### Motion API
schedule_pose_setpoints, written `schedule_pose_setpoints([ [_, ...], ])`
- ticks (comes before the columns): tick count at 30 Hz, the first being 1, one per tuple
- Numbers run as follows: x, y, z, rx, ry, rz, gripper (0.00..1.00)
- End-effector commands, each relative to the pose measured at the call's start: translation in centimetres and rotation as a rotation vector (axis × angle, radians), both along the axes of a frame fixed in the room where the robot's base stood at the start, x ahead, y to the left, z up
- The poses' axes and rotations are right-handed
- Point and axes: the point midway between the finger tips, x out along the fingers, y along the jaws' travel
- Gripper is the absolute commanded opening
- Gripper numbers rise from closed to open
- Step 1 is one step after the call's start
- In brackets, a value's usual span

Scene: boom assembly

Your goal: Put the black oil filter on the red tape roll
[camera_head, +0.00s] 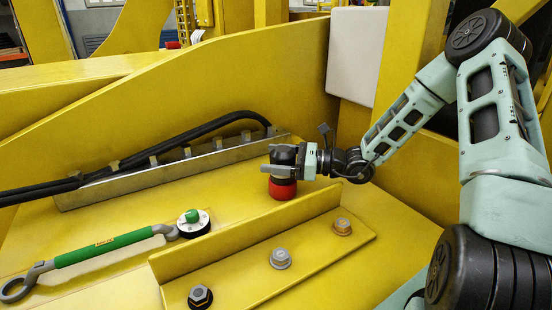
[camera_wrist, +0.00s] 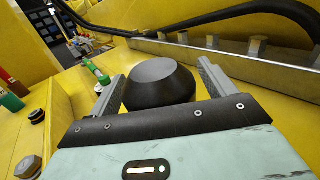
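The black oil filter (camera_head: 284,154) is at the end of my arm, directly above the red tape roll (camera_head: 283,190). The roll lies flat on the yellow surface, behind the raised yellow flange. My gripper (camera_head: 280,168) reaches in from the right, with its fingers on either side of the filter. In the wrist view the filter (camera_wrist: 160,82) sits between the two grey fingers, which appear shut on it. The filter's underside looks very close to the roll or touching it; the fingers partly hide the join. The roll is hidden in the wrist view.
A green-handled wrench (camera_head: 105,246) lies at left, by a round black-and-white item with a green top (camera_head: 194,222). Several bolts (camera_head: 280,258) stand on the front flange (camera_head: 245,235). A metal rail (camera_head: 170,170) with black hoses runs behind the roll.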

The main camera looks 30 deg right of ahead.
Motion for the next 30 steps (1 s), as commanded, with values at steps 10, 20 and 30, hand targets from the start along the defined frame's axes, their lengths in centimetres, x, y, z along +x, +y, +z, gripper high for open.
schedule_pose_setpoints([
  [10, -0.1, -0.1, 0.7, 0.000, 0.000, -0.001, 0.82],
  [20, -3.5, -4.1, 0.7, 0.001, 0.001, -0.003, 0.82],
  [30, -4.9, -5.7, 0.4, 0.001, 0.001, 0.000, 0.82],
])
